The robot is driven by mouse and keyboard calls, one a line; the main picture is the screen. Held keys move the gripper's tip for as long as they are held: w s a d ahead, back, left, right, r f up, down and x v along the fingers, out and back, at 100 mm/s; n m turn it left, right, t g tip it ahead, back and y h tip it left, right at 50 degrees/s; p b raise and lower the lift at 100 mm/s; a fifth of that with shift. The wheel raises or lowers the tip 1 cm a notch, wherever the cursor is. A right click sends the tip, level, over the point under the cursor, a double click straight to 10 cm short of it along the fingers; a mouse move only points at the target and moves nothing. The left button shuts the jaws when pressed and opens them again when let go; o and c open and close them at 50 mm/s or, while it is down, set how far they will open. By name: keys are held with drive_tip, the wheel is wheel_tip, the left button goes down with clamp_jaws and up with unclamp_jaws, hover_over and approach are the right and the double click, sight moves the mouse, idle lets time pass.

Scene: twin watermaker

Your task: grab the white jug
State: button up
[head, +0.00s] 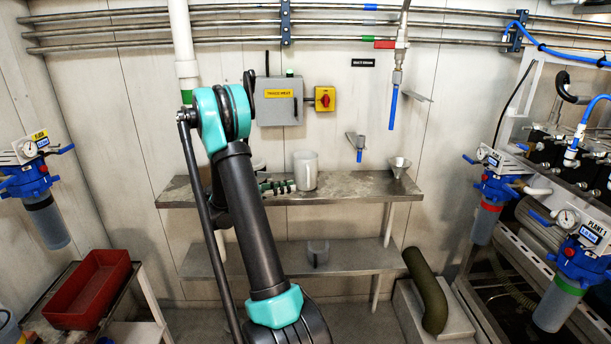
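The white jug (306,168) stands upright on the upper metal shelf against the back wall. My gripper (288,186) is small in the head view, just left of the jug's lower part and pointing at it. My own arm hides much of the wrist. The fingertips appear to be at or very near the jug's left side, but I cannot tell whether they touch it. I cannot tell how far the fingers are apart.
The shelf (348,184) also bears a metal funnel (399,166) at its right end. A grey holder (318,252) sits on the lower shelf. A grey box with a red switch hangs above. A red tray (90,290) is at left, and blue filter housings stand at both sides.

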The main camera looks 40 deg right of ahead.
sight(308, 185)
drive_tip(key=x, duration=0.8)
drive_tip(key=shift+s, duration=0.2)
drive_tip(key=shift+c, duration=0.3)
clamp_jaws()
